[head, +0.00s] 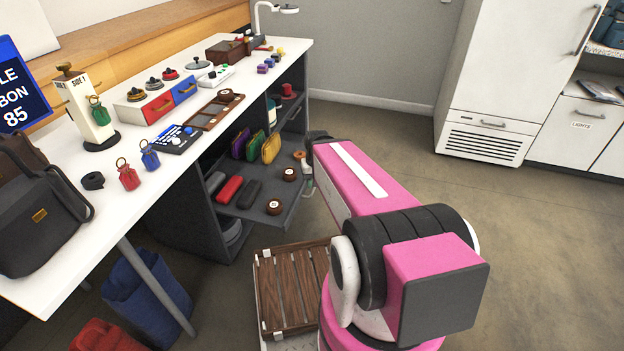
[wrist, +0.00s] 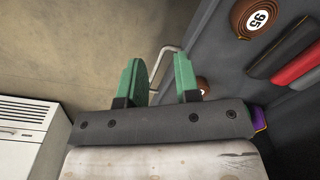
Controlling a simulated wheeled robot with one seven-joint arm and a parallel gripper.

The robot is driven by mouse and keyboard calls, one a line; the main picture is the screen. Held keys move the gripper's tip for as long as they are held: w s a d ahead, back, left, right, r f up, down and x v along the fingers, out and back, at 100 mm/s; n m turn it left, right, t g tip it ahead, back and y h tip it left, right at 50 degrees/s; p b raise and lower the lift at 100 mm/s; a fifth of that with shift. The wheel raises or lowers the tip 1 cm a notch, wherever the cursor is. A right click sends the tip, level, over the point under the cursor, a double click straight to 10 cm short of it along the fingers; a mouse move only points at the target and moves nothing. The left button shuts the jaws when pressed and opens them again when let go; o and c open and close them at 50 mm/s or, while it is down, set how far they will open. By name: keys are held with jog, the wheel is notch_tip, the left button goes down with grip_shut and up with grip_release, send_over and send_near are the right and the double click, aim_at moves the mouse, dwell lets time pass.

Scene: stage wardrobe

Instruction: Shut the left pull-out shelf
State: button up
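The pull-out shelf (head: 288,192) sticks out of the dark cabinet under the white counter, at the left bay. It carries pouches, cases and brown spools. In the wrist view, its grey surface (wrist: 232,62) is at the right, with a pale bar handle (wrist: 166,50) at its outer edge. My gripper (wrist: 158,75) has its two green fingers apart, and the handle shows between and beyond them. Whether the fingers touch it, I cannot tell. In the head view my pink arm hides most of the gripper, beside the shelf's outer edge.
The white counter (head: 222,135) above holds many small items. A blue bag (head: 146,300) stands under it. A white cabinet (head: 500,85) stands at the back right. The floor between is clear.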

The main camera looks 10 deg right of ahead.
jog(key=w, duration=0.1)
jog(key=w+d+f+y, duration=0.1)
jog(key=shift+w+d+f+m, duration=0.1)
jog(key=shift+w+m, duration=0.2)
jog(key=shift+w, duration=0.05)
grip_shut()
jog(key=w+d+f+m+t+y, duration=0.2)
jog(key=w+d+f+m+y, duration=0.1)
jog(key=w+d, duration=0.55)
jog(key=w+d+f+m+t+y, duration=0.2)
jog(key=w+d+t+y, duration=0.15)
jog(key=w+d, duration=0.5)
jog(key=a+r+x, duration=0.1)
jog(key=x, duration=1.1)
jog(key=shift+a+r+g, duration=0.2)
jog(key=shift+a+g, duration=0.15)
jog(key=shift+a, duration=0.2)
jog(key=shift+w+a, duration=0.1)
jog(key=shift+w, duration=0.1)
jog(key=w+a, duration=0.5)
jog(key=a, duration=0.3)
jog(key=w+a, duration=0.4)
jog(key=a, duration=0.5)
jog(key=w+a, duration=0.5)
jog(key=a, duration=0.3)
jog(key=shift+w+a, duration=0.25)
jog(key=shift+w, duration=0.1)
jog(key=shift+w+a, duration=0.1)
jog(key=shift+a, duration=0.05)
